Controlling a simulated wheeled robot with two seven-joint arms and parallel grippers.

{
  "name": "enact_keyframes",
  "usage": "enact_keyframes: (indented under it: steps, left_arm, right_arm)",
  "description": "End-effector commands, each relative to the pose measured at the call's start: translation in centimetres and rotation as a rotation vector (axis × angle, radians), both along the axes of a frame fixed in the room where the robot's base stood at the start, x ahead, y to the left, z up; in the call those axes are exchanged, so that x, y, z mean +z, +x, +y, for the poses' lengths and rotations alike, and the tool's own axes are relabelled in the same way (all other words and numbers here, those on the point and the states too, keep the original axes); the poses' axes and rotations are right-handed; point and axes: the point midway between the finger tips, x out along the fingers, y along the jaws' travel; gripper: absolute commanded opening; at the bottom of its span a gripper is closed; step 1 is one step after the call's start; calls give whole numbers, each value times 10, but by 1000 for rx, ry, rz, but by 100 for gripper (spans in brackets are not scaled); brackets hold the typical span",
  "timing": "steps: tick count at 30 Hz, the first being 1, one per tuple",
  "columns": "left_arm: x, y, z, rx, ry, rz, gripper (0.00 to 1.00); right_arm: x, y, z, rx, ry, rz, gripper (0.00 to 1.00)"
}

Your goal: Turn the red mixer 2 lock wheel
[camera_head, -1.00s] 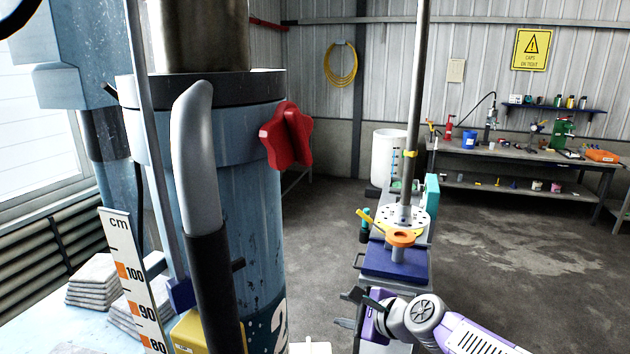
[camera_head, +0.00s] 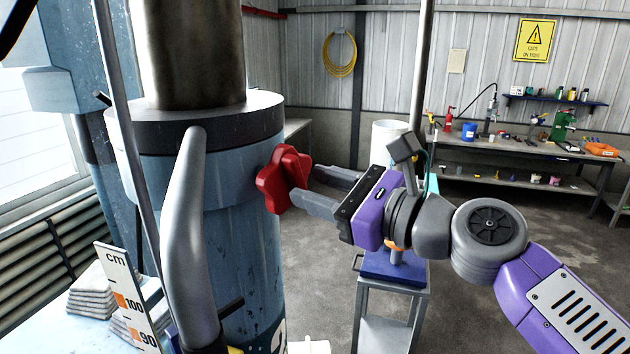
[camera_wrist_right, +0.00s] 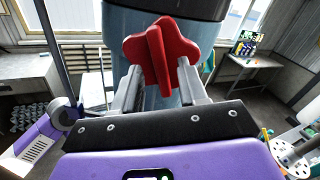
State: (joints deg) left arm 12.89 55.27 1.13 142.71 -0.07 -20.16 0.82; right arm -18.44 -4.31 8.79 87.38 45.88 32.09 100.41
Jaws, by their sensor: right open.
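The red lock wheel (camera_head: 283,180) is a lobed knob on the side of the blue mixer 2 column (camera_head: 236,225), just below its dark collar. My right gripper (camera_head: 304,184) is open, with its two grey fingers pointing at the wheel from the right. In the right wrist view the wheel (camera_wrist_right: 163,50) stands upright ahead of the fingers (camera_wrist_right: 159,76). Its central ridge lines up with the gap between them, and its lobes spread wider at the top. Whether the fingertips touch the wheel, I cannot tell. My left gripper is not seen.
A grey handle (camera_head: 182,235) and a ruler (camera_head: 128,295) stand at the column's left. A cart with a blue top (camera_head: 395,268) stands below my right wrist. A workbench (camera_head: 520,152) runs along the back right.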

Motion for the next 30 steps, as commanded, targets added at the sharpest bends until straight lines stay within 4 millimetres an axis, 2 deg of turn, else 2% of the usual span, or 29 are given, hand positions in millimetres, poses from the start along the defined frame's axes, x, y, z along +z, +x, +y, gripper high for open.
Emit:
enact_keyframes:
  steps: [3, 11, 20, 30]
  left_arm:
    - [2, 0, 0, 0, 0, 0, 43]
    - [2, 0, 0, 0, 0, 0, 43]
    - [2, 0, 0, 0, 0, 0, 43]
    - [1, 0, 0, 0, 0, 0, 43]
  right_arm:
    - [0, 5, 6, 1, -1, -1, 43]
    - [0, 6, 7, -1, -1, -2, 43]
    - [0, 6, 7, -1, -2, -1, 0]
    - [-1, 6, 7, -1, -16, -19, 0]
